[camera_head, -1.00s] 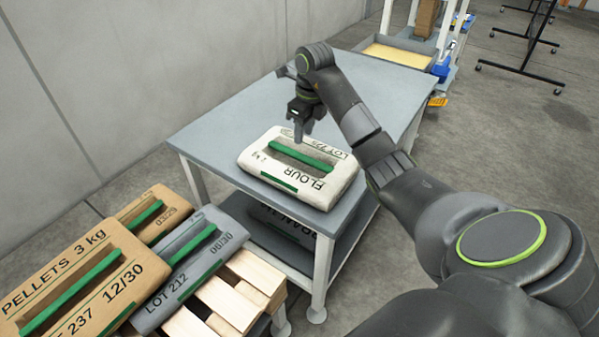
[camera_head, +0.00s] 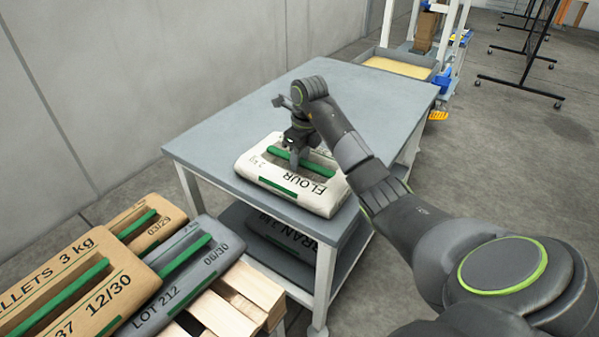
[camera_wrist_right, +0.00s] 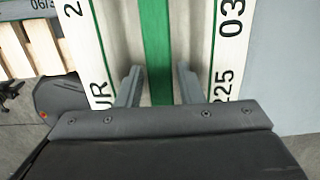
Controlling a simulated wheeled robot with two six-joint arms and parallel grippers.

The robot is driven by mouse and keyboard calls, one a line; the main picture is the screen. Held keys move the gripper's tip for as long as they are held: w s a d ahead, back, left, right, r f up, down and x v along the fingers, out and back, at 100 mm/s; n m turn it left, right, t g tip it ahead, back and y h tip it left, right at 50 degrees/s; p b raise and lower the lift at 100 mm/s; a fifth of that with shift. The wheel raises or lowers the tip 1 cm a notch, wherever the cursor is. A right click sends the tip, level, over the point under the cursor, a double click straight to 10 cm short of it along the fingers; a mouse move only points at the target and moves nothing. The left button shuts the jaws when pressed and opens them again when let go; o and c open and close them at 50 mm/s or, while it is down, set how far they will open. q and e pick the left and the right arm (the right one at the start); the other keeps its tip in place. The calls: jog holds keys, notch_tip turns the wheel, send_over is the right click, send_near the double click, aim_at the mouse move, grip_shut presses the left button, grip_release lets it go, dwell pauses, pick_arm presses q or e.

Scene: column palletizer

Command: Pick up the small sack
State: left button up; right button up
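The small sack is a white flour sack (camera_head: 318,196) with a green strap handle (camera_head: 325,166), lying on the near end of the grey table. My right gripper (camera_head: 294,165) is over its middle, at the strap. In the right wrist view the two fingers (camera_wrist_right: 157,85) stand apart, one on each side of the green strap (camera_wrist_right: 157,45), with gaps between them and the strap. The gripper is open. The sack rests flat on the table. My left gripper is not in the head view.
The table (camera_head: 225,140) is clear behind the sack. A dark sack (camera_head: 285,238) lies on its lower shelf. Brown sacks (camera_head: 75,285) and a grey sack (camera_head: 190,275) lie on a wooden pallet (camera_head: 240,295) at lower left. A tray (camera_head: 400,63) stands beyond the table.

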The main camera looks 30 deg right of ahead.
notch_tip(320, 180, down, 2)
jog(key=shift+w, duration=0.15)
grip_shut()
jog(key=shift+r, duration=0.1)
dwell(1.2)
jog(key=shift+w+r, duration=0.15)
jog(key=shift+w, duration=0.05)
